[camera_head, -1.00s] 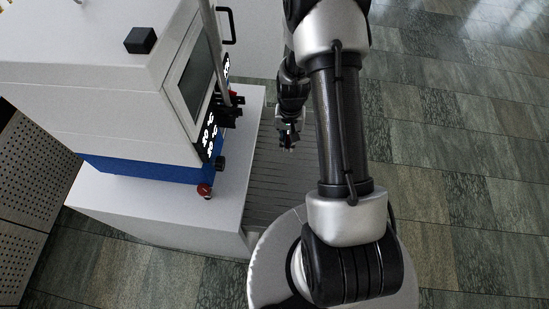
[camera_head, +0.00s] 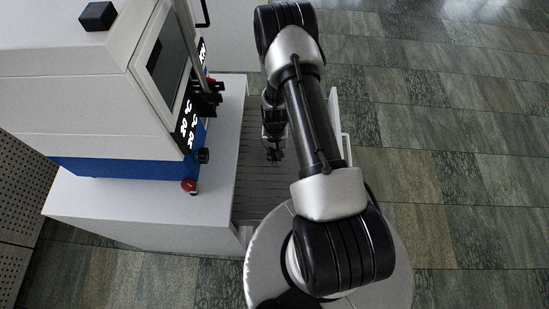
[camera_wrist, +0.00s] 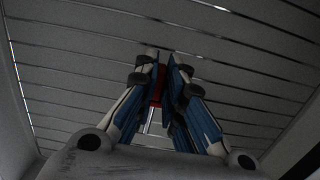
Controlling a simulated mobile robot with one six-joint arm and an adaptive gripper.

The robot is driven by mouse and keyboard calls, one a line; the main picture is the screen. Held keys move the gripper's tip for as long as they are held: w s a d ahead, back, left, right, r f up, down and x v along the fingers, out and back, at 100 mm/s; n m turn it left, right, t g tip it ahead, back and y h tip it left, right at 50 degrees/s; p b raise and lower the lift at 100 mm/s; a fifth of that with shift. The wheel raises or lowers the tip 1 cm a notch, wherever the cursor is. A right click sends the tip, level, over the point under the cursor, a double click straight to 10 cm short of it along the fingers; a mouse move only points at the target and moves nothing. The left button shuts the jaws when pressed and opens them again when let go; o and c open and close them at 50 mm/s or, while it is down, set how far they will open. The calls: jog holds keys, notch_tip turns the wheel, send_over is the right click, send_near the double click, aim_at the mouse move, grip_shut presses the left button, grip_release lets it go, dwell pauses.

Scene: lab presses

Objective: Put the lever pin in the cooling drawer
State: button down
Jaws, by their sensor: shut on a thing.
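The cooling drawer (camera_head: 258,203) is pulled out beside the white cabinet and has a dark slatted floor. My gripper (camera_head: 274,155) points down over the slats, and the drawer walls show on both sides in the wrist view. In that view my gripper (camera_wrist: 166,70) is shut on the lever pin (camera_wrist: 158,88), whose red part shows between the fingertips with a shiny metal part behind it. The rest of the pin is hidden by the fingers. The pin is too small to make out in the head view. Its clearance above the slats cannot be told.
A white and blue press (camera_head: 120,130) with a dark window, knobs and a red button stands on the white cabinet (camera_head: 110,205) left of the drawer. A perforated panel (camera_head: 22,210) is at far left. Tiled floor (camera_head: 450,170) lies clear to the right.

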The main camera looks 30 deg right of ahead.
jog(key=shift+f, duration=1.05)
jog(key=shift+f+b, duration=0.25)
jog(key=shift+b, duration=0.15)
jog(key=c, duration=1.7)
grip_release()
jog(key=shift+r, duration=0.1)
